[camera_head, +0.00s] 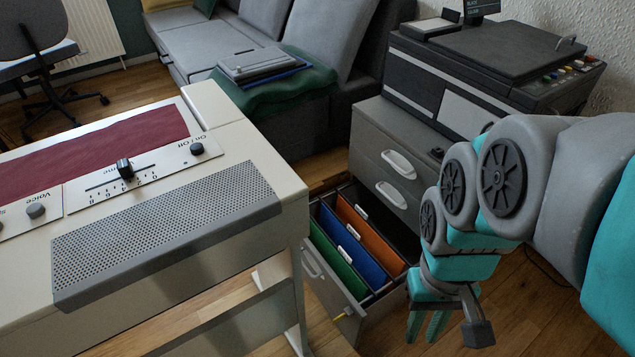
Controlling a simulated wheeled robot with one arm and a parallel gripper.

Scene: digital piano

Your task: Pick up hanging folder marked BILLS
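An open drawer (318,287) of the grey cabinet holds hanging folders in a row: a green folder (333,262), a blue folder (361,259) and an orange folder (371,236). Each has a small white tab, but I cannot read any word on the tabs, so I cannot tell which is marked BILLS. My gripper (425,335) hangs to the right of the drawer, near its front corner, with its teal fingers pointing down. The fingers are apart with nothing visible between them. It touches no folder.
The cream digital piano (262,155) stands close to the left of the drawer. A grey sofa (205,45) is at the back. Wooden floor is clear at lower right.

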